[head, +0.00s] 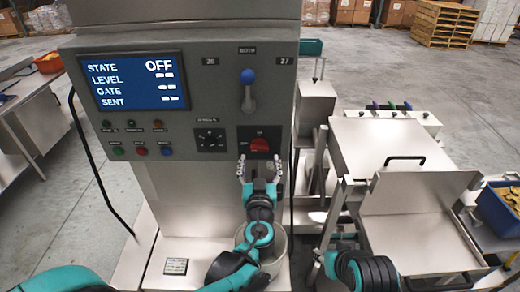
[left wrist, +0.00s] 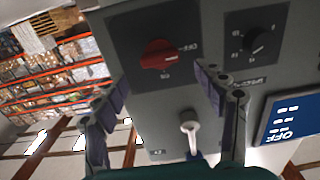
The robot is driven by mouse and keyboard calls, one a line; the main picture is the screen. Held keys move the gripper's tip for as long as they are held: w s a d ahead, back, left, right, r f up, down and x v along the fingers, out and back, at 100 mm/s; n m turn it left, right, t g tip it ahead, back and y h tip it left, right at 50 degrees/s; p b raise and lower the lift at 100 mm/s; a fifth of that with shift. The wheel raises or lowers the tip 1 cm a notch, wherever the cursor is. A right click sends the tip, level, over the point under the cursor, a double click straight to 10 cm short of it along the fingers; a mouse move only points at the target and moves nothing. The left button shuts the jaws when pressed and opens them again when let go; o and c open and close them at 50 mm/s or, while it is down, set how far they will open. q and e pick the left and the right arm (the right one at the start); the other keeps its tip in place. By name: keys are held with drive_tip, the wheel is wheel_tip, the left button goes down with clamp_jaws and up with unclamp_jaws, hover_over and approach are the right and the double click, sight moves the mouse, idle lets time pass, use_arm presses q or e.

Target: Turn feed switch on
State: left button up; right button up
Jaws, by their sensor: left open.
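The feed switch is a red rotary knob (head: 260,145) on a dark square plate at the lower right of the grey control panel. It also shows in the left wrist view (left wrist: 157,56), upside down, with its bar lying sideways toward a small label that seems to read OFF. The panel's display (head: 133,82) reads STATE OFF. My left gripper (head: 260,168) is open and empty just below the knob, one finger to each side. In the left wrist view its fingers (left wrist: 162,90) are spread wide and apart from the knob. Only part of my right arm shows, at the bottom.
A black selector dial (head: 210,140) sits left of the knob. A blue-tipped lever (head: 248,90) stands above it. Small buttons (head: 140,150) are below the display. A steel hopper or tray (head: 420,220) and a blue bin (head: 500,210) stand at the right.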

sight(259, 150)
use_arm(q)
drive_tip(key=w, duration=0.5)
drive_tip(key=shift+w, duration=0.2)
drive_tip(key=c, duration=1.2)
